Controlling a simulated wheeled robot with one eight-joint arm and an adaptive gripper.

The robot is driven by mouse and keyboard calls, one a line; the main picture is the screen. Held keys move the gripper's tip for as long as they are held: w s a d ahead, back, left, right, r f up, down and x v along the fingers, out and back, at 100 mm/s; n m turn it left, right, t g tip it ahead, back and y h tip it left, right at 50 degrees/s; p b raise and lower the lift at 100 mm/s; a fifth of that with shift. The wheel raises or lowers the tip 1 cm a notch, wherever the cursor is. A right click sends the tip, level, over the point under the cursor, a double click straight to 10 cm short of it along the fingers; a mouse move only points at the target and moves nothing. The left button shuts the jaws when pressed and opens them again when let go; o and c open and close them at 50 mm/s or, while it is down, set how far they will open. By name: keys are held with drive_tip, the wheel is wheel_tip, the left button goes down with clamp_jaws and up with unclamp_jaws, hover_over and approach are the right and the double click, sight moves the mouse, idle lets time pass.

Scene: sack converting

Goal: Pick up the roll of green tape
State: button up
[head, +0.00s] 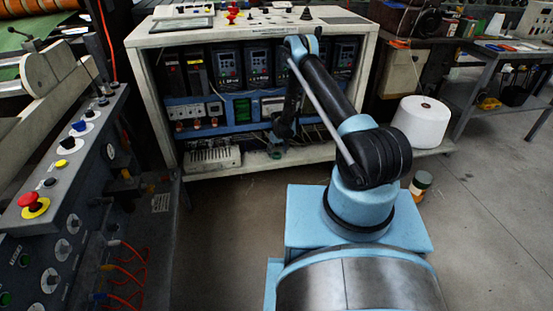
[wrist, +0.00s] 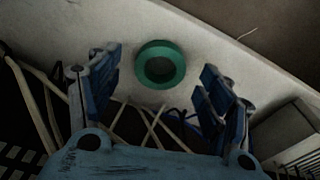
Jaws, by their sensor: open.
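The roll of green tape (wrist: 160,64) is a green ring with a dark hole in the wrist view. It lies on the pale bottom ledge of the cabinet (wrist: 205,37). My gripper (wrist: 158,88) is open and empty, with one blue finger to each side of the roll in the picture. The roll appears a little beyond the fingertips and apart from them. In the head view my gripper (head: 277,147) is low at the cabinet's front opening, and the green roll (head: 275,154) is only a small patch just below it.
Loose pale and dark cables (wrist: 140,120) lie behind the roll, below it in the wrist view. A grey vented box (wrist: 292,130) is at right. The cabinet's upper rows hold drive units (head: 258,65). A white roll (head: 421,122) stands right of the cabinet.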

drive_tip(key=shift+w+f, duration=0.1)
drive_tip(key=shift+f, duration=0.85)
drive_tip(key=c, duration=1)
drive_tip(key=shift+c, duration=0.2)
drive_tip(key=shift+r, duration=0.15)
